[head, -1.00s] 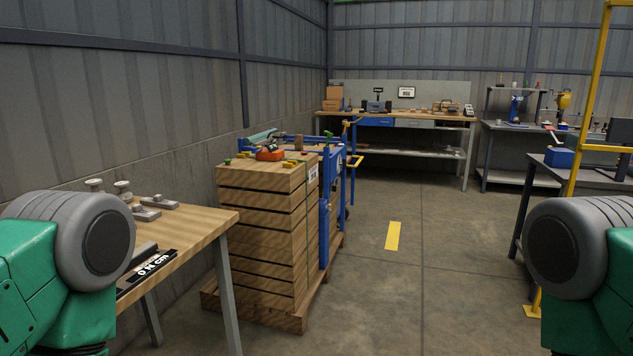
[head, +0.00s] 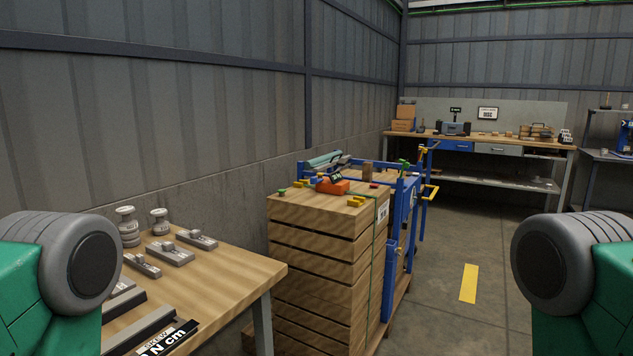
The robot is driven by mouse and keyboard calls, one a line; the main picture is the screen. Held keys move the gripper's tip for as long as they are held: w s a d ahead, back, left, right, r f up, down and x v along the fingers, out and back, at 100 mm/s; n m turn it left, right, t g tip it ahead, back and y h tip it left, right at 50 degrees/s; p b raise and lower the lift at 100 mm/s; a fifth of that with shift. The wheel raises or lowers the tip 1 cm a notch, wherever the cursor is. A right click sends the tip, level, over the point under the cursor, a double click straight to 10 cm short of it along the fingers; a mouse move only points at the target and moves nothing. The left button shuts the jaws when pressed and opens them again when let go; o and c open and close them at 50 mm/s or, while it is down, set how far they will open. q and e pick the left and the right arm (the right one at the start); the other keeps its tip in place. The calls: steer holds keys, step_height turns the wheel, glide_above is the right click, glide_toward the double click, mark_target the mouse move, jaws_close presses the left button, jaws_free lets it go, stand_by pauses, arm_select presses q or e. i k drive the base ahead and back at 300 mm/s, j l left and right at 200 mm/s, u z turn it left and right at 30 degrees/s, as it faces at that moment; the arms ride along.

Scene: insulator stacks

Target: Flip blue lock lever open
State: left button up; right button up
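A blue metal frame (head: 390,262) stands at the right side of a stack of wooden slabs (head: 318,262), with blue bars across the top. A blue lock lever cannot be told apart from the frame's other blue parts at this distance. An orange tool (head: 331,187) and several small yellow, green and red pieces lie on top of the stack. My two arms show only as green and grey links at the left and right picture edges, well short of the stack. Neither gripper is in view.
A wooden table (head: 232,272) with grey metal fittings (head: 171,253) and insulator-like pieces (head: 127,225) stands at the left front. A workbench (head: 480,144) is at the back. The floor with a yellow mark (head: 468,283) is open at the right. A wall runs along the left.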

mark_target(314, 180)
steer(key=i+l+z, duration=0.1)
steer(key=i+z, duration=0.25)
steer(key=i, duration=0.2)
steer(key=i+z, duration=0.3)
steer(key=i, duration=0.2)
